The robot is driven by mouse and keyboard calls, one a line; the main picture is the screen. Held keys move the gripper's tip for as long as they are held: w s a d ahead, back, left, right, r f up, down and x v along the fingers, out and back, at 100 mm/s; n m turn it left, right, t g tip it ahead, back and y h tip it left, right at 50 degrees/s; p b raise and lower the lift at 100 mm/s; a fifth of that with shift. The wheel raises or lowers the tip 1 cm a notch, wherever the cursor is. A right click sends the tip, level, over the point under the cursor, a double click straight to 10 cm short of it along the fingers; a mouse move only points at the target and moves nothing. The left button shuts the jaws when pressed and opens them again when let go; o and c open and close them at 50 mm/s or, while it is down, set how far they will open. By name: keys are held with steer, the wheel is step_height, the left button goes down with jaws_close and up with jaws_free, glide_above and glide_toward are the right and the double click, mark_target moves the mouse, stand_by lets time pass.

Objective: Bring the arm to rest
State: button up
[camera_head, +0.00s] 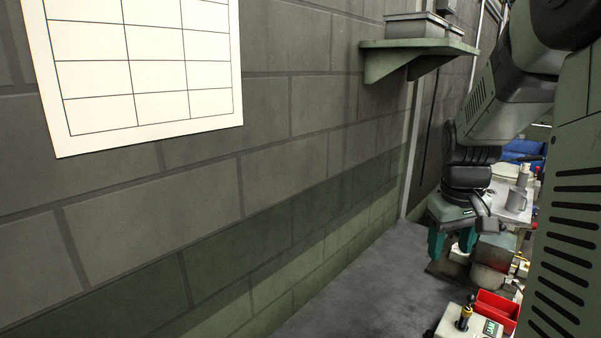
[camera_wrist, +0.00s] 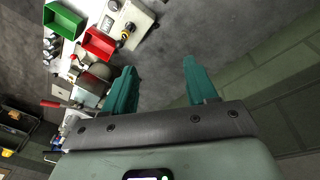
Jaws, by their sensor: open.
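My gripper (camera_head: 450,243) hangs at the end of my green arm, at the right of the head view, with its teal fingers pointing down. In the wrist view my gripper (camera_wrist: 160,88) shows its two teal fingers spread apart with only grey floor between them. It is open and holds nothing. It is apart from the wall and from the machine parts near it. Part of the workplace behind my arm is hidden in the head view.
A red bin (camera_head: 497,308) and a pale control box (camera_head: 462,322) are low at the right; a green bin (camera_wrist: 64,20) shows in the wrist view. A wall shelf (camera_head: 418,46) holds grey boxes. A white chart (camera_head: 140,60) hangs on the block wall. Floor beside the wall is clear.

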steer(key=s+a+r+t, duration=0.1)
steer(key=s+a+r, duration=0.2)
steer(key=a+r, duration=0.5)
steer(key=s+a+r+t, duration=0.1)
steer(key=s+a, duration=0.5)
steer(key=s, duration=0.2)
steer(key=s+a+r+t+y, duration=0.1)
steer(key=s+a+r+t, duration=0.1)
steer(key=s+a, duration=0.4)
steer(key=s, duration=0.3)
steer(key=shift+s, duration=0.2)
steer(key=shift+o, duration=0.2)
steer(key=shift+d+r, duration=0.1)
